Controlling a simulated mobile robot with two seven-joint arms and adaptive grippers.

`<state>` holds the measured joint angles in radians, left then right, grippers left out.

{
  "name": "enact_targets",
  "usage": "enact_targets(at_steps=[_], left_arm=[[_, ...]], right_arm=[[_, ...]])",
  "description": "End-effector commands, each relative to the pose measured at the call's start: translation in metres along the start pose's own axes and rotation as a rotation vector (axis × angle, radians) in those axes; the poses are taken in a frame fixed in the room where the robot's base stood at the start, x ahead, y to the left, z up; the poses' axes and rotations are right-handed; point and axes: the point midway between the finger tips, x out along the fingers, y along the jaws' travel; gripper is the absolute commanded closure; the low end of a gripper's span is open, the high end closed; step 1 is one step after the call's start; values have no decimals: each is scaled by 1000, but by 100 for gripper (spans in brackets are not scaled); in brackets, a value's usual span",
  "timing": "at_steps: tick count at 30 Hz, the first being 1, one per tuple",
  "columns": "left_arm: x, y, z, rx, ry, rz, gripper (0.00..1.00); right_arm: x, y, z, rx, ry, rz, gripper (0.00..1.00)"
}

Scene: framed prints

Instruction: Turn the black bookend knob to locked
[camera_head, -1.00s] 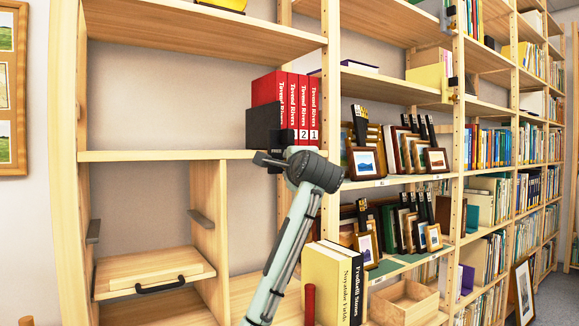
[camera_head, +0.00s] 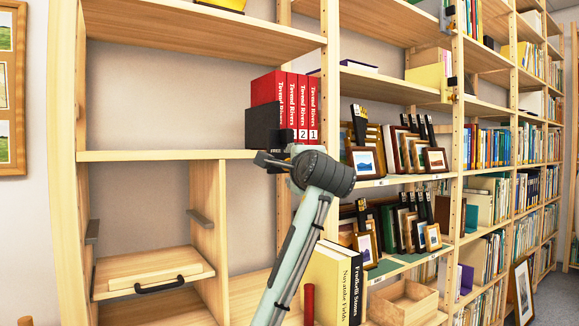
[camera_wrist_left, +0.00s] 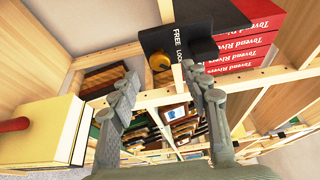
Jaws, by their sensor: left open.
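The black bookend (camera_head: 263,126) stands on the shelf against the left side of several red books. In the left wrist view the bookend (camera_wrist_left: 180,38) shows the white words FREE and LOCK, and a brass-coloured knob (camera_wrist_left: 160,62) at its edge beside FREE. The knob's exact pointing is unclear. My left gripper (camera_head: 272,161) is in front of the bookend's lower part at the shelf edge. My right gripper is not in view.
The red books (camera_head: 297,105) stand right of the bookend. The shelf board (camera_head: 160,155) is bare to the left. An upright post (camera_head: 331,90) and framed prints (camera_head: 366,162) are close on the right.

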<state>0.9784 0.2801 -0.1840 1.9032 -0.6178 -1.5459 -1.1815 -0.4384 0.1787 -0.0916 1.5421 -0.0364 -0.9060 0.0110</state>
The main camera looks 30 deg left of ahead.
Motion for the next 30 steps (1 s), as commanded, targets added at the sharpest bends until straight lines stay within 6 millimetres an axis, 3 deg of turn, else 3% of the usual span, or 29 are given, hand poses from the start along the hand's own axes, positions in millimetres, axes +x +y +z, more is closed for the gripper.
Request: enact_targets(at_steps=[6,12,30], left_arm=[[-46,0,-1,-1,3,-1,53],[-70,0,0,1,1,1,53],[-74,0,0,1,0,1,53]], right_arm=[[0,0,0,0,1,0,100],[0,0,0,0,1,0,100],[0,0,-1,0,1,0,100]])
